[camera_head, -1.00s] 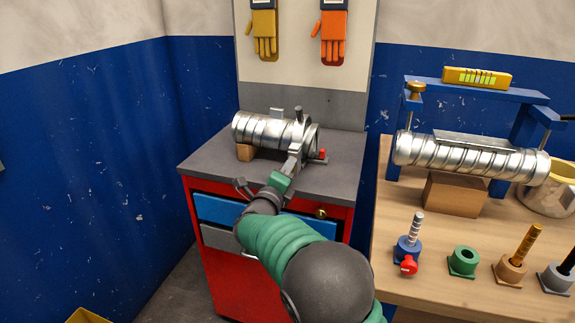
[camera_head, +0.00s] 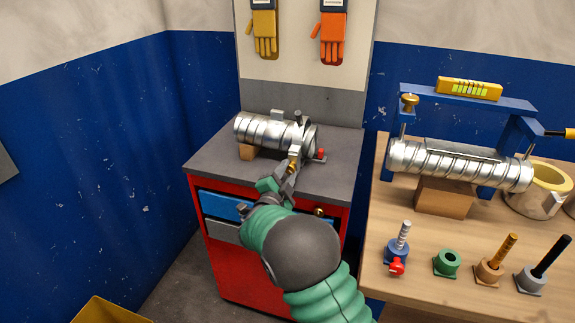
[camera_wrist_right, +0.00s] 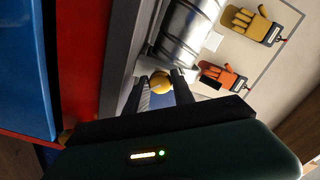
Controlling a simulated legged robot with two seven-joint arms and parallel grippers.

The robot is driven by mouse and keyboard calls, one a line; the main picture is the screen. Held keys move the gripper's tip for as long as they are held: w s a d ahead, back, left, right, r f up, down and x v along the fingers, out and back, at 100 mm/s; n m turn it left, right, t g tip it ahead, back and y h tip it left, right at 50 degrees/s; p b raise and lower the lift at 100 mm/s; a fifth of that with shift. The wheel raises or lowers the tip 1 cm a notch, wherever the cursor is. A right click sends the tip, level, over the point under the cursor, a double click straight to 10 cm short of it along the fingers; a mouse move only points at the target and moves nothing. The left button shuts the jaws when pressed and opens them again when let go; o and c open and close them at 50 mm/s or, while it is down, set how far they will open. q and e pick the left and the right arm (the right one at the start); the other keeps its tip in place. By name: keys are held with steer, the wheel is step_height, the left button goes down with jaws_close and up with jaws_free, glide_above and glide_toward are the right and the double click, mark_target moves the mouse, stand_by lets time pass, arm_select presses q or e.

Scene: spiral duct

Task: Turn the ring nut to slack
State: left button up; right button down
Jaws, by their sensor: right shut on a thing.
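A ribbed silver spiral duct (camera_head: 262,130) lies on the grey-topped red cabinet, with a grey clamp (camera_head: 298,138) around its right end. My right gripper (camera_head: 293,166) is at the front of this clamp. In the right wrist view, my gripper (camera_wrist_right: 164,85) is shut on a rounded brass ring nut (camera_wrist_right: 161,81), which sits between the fingertips just below the duct (camera_wrist_right: 188,35). My left gripper is not in view.
A red-tipped part (camera_head: 321,154) sticks out right of the clamp. A wooden block (camera_head: 247,152) supports the duct. The wooden bench (camera_head: 400,290) at right holds a second duct (camera_head: 460,163) in a blue frame, a cup and several small posts. Gloves hang on the back board.

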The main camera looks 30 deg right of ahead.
steer(key=n+p, duration=0.3)
steer(key=shift+a+n, duration=0.15)
steer(key=shift+n, duration=0.25)
steer(key=n+p, duration=0.3)
steer(key=shift+f+n, duration=0.15)
steer(key=shift+n, duration=0.15)
steer(key=n+p, duration=0.3)
steer(key=shift+n, duration=0.4)
steer(key=n+p, duration=0.2)
steer(key=n, duration=0.1)
steer(key=shift+s+f+n, duration=0.1)
steer(key=shift+s+n, duration=0.05)
steer(key=shift+n, duration=0.15)
steer(key=n+p, duration=0.3)
steer(key=n, duration=0.1)
steer(key=n+p, duration=0.1)
steer(key=n, duration=0.1)
steer(key=n+p, duration=0.1)
steer(key=n, duration=0.2)
steer(key=shift+s+d+f, duration=0.1)
steer(key=shift+d+f, duration=0.05)
steer(key=shift+d, duration=0.05)
steer(key=shift+n, duration=0.4)
